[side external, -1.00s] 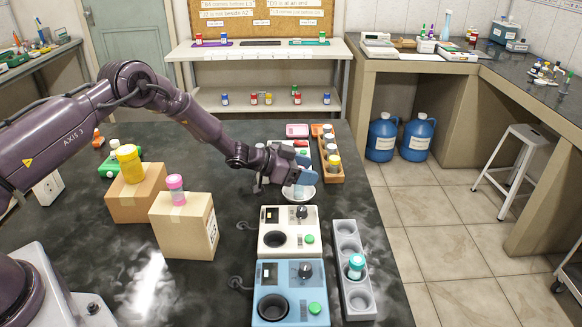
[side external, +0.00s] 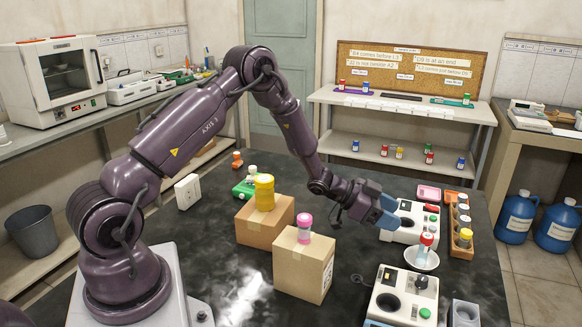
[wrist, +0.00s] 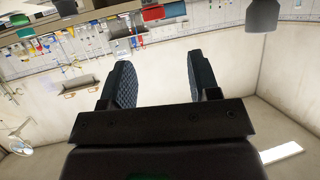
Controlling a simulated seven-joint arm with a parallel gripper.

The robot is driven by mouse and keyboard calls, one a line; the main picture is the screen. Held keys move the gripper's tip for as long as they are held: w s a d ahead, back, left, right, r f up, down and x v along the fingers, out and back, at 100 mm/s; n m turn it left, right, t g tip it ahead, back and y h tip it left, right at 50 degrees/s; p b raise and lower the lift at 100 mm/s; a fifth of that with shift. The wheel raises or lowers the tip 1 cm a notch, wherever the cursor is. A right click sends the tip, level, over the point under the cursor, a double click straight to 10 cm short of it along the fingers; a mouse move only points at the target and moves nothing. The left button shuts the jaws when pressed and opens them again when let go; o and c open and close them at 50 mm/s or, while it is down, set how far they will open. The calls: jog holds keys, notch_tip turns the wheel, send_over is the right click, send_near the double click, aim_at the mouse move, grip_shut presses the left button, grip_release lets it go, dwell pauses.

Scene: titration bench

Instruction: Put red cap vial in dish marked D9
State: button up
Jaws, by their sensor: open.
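A red cap vial (side external: 426,242) stands, slightly tilted, in a small white dish (side external: 424,263) in the side view, beside the white device at the back. No mark on the dish is legible. My gripper (side external: 388,212) is above and to the left of the vial in the picture, apart from it. In the wrist view my gripper (wrist: 160,80) is open with nothing between its fingers. The wrist camera looks out across the room and shows neither vial nor dish clearly.
A yellow jar and a pink-capped jar (side external: 305,228) stand on cardboard boxes (side external: 303,268) left of my gripper. An orange rack (side external: 460,243) of vials is to the right. White device (side external: 405,296) is in front. A noticeboard (side external: 410,70) hangs behind shelves with small vials.

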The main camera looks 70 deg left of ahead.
jog(key=s+a+r+n+g+y, duration=0.15)
jog(key=s+r+y, duration=0.25)
jog(key=r, duration=0.6)
jog(key=s+r+n+t+y, duration=0.1)
jog(key=s+r+n+y, duration=0.3)
jog(key=r, duration=0.7)
jog(key=s+d+r+g, duration=0.1)
jog(key=s+d, duration=0.3)
jog(key=s, duration=0.8)
jog(key=s+d+r+n+g, duration=0.1)
jog(key=s+d+g, duration=0.2)
jog(key=s, duration=0.9)
jog(key=shift+s+d+g+h, duration=0.35)
jog(key=shift+s+g+h, duration=0.05)
jog(key=shift+g, duration=0.25)
jog(key=shift+r, duration=0.1)
